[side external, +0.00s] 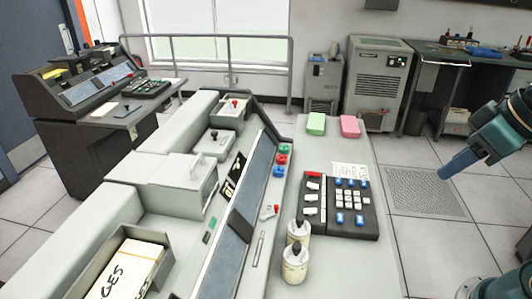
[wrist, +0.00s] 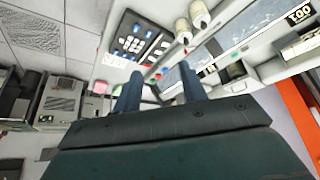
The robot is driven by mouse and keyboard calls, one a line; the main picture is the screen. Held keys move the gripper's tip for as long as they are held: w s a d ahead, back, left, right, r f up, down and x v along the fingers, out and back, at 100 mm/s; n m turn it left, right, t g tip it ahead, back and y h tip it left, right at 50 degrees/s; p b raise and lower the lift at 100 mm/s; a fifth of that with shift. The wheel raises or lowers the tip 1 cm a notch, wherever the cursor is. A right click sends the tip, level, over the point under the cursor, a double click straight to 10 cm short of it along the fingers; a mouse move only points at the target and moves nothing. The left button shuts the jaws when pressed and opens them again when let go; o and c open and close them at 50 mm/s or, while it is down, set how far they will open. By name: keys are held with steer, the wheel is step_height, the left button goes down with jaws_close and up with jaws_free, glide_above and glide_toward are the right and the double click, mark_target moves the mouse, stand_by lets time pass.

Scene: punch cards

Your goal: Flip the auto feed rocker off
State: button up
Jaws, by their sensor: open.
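The grey card machine (side external: 165,185) fills the middle of the side view, with a black control keypad (side external: 342,204) on its right desk. The keypad has white and blue keys, a red key at its top left and a column of white rocker-like switches (side external: 311,198) on its left. No label reading auto feed is legible, so I cannot tell which switch is that rocker. My gripper (side external: 445,172) hangs in the air to the right of the desk, apart from the keypad. In the wrist view its two blue fingers (wrist: 162,88) are spread and empty, and the keypad (wrist: 138,42) lies beyond them.
Two cream bottles (side external: 296,262) stand in front of the keypad. Green (side external: 316,124) and pink (side external: 350,127) card stacks lie at the desk's back. The air above the desk is clear.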

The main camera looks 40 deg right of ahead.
steer(key=w+n+g, duration=0.1)
steer(key=w+n, duration=0.1)
steer(key=w, duration=0.7)
steer(key=n+g, duration=0.4)
steer(key=n, duration=0.3)
glide_above(310, 210)
step_height(310, 210, down, 20)
steer(key=f, duration=0.1)
steer(key=shift+s+r, duration=0.1)
steer(key=shift+r, duration=0.15)
steer(key=shift+f, duration=0.15)
step_height(310, 210, down, 13)
steer(key=shift+f, duration=0.2)
